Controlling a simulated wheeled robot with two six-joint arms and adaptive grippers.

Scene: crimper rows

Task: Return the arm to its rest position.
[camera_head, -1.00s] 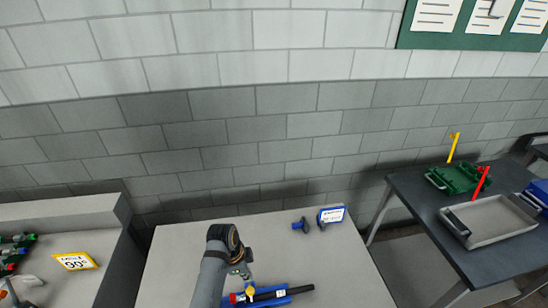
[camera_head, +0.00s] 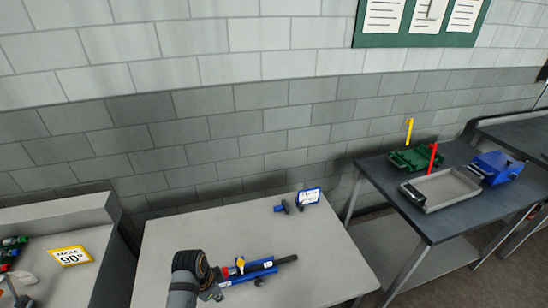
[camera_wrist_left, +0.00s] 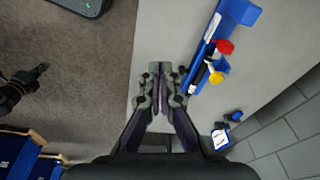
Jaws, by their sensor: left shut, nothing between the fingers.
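My left arm comes up from the bottom edge in the head view. Its gripper (camera_head: 217,293) is near the left end of a blue holder (camera_head: 245,280) on the pale grey table (camera_head: 200,235). A black bar, a red part and a yellow part show on the holder. In the left wrist view my left gripper (camera_wrist_left: 160,68) has its fingers together with nothing between them. The blue holder (camera_wrist_left: 235,12) lies to the right of the fingers there, apart from them. My right gripper is not seen.
A blue-framed sign (camera_head: 310,196) and a small blue-and-black item (camera_head: 283,207) stand at the table's back. A dark table (camera_head: 440,215) at right bears a grey tray (camera_head: 447,188), a green rack (camera_head: 412,160) and a blue box (camera_head: 495,168). A 90° sign (camera_head: 71,256) is at left.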

